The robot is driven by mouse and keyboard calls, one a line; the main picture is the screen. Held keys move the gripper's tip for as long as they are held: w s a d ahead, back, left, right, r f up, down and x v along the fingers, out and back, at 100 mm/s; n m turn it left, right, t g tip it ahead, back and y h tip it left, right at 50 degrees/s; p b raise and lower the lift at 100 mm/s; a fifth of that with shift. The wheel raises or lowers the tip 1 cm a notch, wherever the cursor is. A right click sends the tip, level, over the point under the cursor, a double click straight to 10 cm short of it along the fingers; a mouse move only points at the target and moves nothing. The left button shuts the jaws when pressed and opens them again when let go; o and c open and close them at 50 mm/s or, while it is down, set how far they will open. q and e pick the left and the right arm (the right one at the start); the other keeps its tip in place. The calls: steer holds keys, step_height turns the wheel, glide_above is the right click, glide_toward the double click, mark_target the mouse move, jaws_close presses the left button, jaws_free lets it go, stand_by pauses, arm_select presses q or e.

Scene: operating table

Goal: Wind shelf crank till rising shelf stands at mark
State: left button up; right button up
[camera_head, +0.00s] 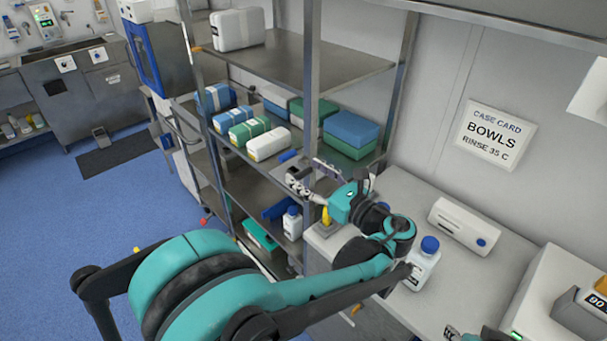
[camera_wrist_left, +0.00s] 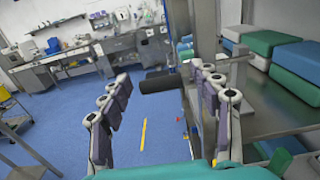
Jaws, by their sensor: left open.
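A metal shelf rack (camera_head: 313,70) stands in the middle of the head view. I cannot tell which of its shelves is the rising one. My left gripper (camera_head: 297,178) is at the rack's front post, beside the middle shelf. In the left wrist view the left gripper (camera_wrist_left: 163,105) has its fingers wide apart. A black cylinder, perhaps the crank's handle (camera_wrist_left: 160,82), shows between and beyond the fingers, apparently not clasped. A small orange stripe, perhaps the mark (camera_head: 196,50), is on the left post. Part of what looks like my right gripper (camera_head: 453,332) shows at the bottom edge.
Blue, green and white packs (camera_head: 350,130) lie on the middle shelf. A counter (camera_head: 460,265) at right holds a white bottle with a blue cap (camera_head: 424,265) and a white box (camera_head: 464,226). Blue floor (camera_head: 70,210) is open at left.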

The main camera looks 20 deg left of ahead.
arm_select(q)
steer(key=shift+w+a, duration=0.25)
steer(key=shift+a, duration=0.45)
arm_select(e)
steer(key=shift+f, duration=0.15)
arm_select(q)
steer(key=c, duration=1)
arm_select(e)
steer(key=shift+w, duration=0.1)
